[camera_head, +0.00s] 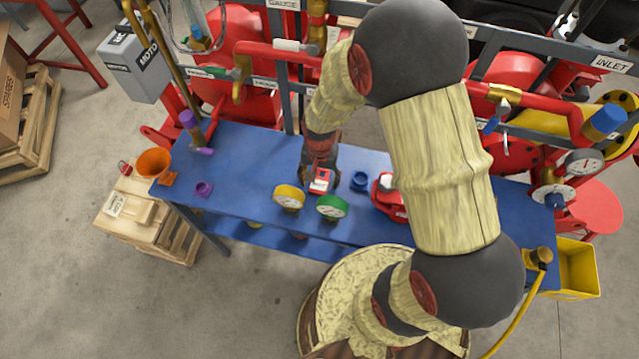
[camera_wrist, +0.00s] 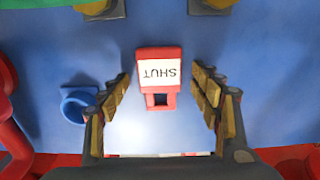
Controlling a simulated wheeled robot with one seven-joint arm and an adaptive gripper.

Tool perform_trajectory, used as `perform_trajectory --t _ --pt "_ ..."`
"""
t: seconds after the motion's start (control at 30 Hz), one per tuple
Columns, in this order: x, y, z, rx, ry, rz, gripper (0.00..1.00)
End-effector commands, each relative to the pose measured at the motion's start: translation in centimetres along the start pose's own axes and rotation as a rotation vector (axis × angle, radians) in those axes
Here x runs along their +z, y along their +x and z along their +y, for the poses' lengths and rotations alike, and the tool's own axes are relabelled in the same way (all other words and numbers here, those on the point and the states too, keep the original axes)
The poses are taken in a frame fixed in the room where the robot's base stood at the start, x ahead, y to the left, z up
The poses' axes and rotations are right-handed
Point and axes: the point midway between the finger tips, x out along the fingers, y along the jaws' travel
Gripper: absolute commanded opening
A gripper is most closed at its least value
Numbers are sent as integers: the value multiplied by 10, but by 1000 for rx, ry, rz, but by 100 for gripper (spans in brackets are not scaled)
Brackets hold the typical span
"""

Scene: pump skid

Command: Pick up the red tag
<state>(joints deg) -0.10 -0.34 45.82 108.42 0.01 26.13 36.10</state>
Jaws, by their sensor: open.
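The red tag (camera_wrist: 159,77) lies on the blue bench in the wrist view, with a white label reading SHUT upside down and a small square hole at its near end. It sits between the two fingers of my gripper (camera_wrist: 161,98), with gaps on both sides. The gripper is open and not touching the tag. In the head view the tag (camera_head: 320,181) shows at the end of my gripper (camera_head: 322,178), near the middle of the bench; the arm hides part of the bench.
A yellow gauge (camera_head: 289,197) and a green gauge (camera_head: 332,207) stand close by the tag. A blue ring-shaped part (camera_head: 359,181) is to its right, then a red object (camera_head: 389,197). Pipes and red pumps line the bench's back. The left of the blue bench (camera_head: 235,170) has free room.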

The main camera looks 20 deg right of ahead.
Motion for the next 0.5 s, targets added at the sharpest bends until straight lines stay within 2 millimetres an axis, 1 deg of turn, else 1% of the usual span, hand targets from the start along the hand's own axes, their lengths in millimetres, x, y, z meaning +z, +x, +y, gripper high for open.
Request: perform_trajectory --t 0.1,0.5 --pt "0 -1 0 0 0 0 62" --pt "0 -1 0 0 0 0 40"
